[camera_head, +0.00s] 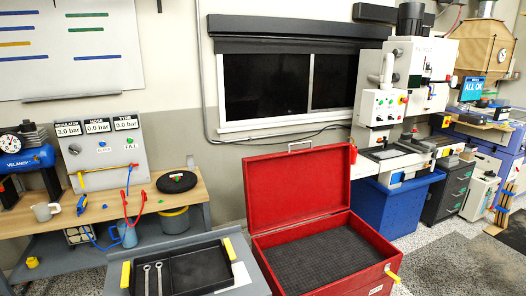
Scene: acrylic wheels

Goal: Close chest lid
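The red chest (388,257) stands on the floor in the lower middle of the head view. Its red lid (299,187) is open and stands up, leaning slightly back, at the chest's rear edge. A dark ribbed liner (325,256) shows inside, with nothing visible on it. A yellow handle (392,276) is on the chest's right side. The chest's lower front is cut off by the picture's edge. Neither of my grippers shows in the view.
A dark tray (186,268) with two wrenches and yellow handles stands just left of the chest. A wooden workbench (95,213) with a gauge panel is at left. Behind right are a blue bin (398,207) and a milling machine (402,95).

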